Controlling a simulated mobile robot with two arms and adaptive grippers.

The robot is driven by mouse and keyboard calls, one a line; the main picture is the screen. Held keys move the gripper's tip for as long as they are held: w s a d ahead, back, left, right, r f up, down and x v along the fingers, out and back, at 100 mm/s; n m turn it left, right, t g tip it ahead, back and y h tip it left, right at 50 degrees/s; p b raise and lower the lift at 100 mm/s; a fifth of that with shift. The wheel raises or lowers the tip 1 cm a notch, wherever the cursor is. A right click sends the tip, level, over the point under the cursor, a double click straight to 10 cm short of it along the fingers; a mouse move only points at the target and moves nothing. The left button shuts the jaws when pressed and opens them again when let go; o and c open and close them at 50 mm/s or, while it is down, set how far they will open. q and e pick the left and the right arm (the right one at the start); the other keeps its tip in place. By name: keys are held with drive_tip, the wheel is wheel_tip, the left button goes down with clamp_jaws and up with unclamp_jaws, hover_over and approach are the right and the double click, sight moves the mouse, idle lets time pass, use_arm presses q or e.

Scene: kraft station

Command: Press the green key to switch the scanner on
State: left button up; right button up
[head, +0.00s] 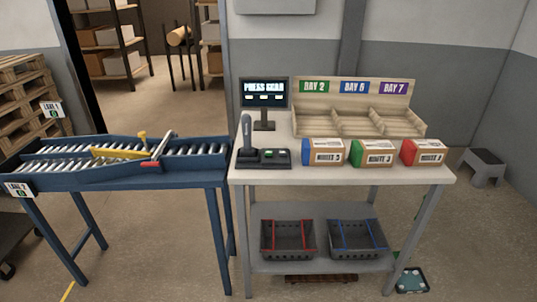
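A dark handheld scanner (246,135) stands upright at the left front of the light table. Beside it on the right is a low black key box (277,163) with a small green key (269,154) on top. A monitor (264,94) stands behind them with a line of white text that seems to begin "PRESS". Neither of my grippers shows in the head view. Nothing covers the green key.
Three labelled boxes, blue (322,152), green (371,153) and red (423,153), stand along the table front. A wooden bay rack (362,129) stands behind them. A blue roller conveyor (190,172) adjoins the table's left. Two baskets sit on the lower shelf (320,266).

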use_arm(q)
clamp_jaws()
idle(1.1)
